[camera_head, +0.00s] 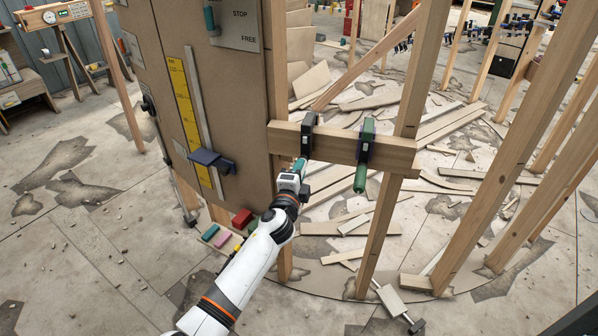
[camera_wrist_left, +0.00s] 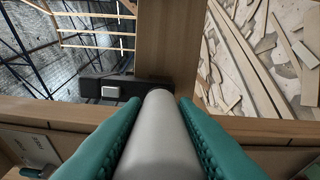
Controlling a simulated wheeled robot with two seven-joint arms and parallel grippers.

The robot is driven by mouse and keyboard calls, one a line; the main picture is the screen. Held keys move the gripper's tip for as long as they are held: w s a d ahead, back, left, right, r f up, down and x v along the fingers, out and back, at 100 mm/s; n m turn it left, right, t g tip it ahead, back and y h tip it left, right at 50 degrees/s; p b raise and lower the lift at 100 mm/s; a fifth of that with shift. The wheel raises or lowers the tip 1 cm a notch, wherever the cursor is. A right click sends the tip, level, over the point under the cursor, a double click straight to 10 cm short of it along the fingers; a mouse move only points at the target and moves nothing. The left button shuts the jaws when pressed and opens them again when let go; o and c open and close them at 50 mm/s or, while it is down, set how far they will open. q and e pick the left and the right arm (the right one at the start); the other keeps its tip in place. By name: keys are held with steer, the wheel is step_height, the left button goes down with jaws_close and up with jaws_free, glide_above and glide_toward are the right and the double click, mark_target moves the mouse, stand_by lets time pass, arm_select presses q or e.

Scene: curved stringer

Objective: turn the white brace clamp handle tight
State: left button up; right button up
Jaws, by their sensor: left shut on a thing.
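The white clamp handle (camera_wrist_left: 160,140) is a smooth pale cylinder pointing toward the left wrist camera. My left gripper (camera_head: 300,167) is shut on it, with a teal finger pressed along each side. The dark clamp (camera_head: 308,133) sits on the left part of the horizontal wooden brace (camera_head: 342,146); its dark body also shows in the left wrist view (camera_wrist_left: 95,90). In the head view my gripper hides most of the white handle. My right gripper is not in view.
A second clamp with a green handle (camera_head: 361,178) sits on the brace just right of the white one. Wooden posts (camera_head: 402,110) stand close on the right. A tall brown panel (camera_head: 225,105) stands left. Loose boards (camera_head: 440,125) litter the floor behind.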

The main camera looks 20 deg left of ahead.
arm_select(q)
steer(key=m, duration=0.4)
steer(key=shift+m+p, duration=0.3)
steer(key=shift+m, duration=0.1)
steer(key=m+p, duration=0.1)
steer(key=m, duration=0.3)
steer(key=shift+m, duration=0.3)
steer(key=m+p, duration=0.2)
steer(key=m, duration=0.3)
steer(key=shift+a, duration=0.1)
steer(key=m+p, duration=0.1)
steer(key=m, duration=0.3)
steer(key=shift+f+p, duration=0.15)
steer(key=shift+p, duration=0.15)
steer(key=shift+m, duration=0.5)
steer(key=o, duration=1)
steer(key=shift+s, duration=0.15)
steer(key=s, duration=1.1)
steer(key=shift+s+d, duration=0.25)
steer(key=shift+s, duration=0.15)
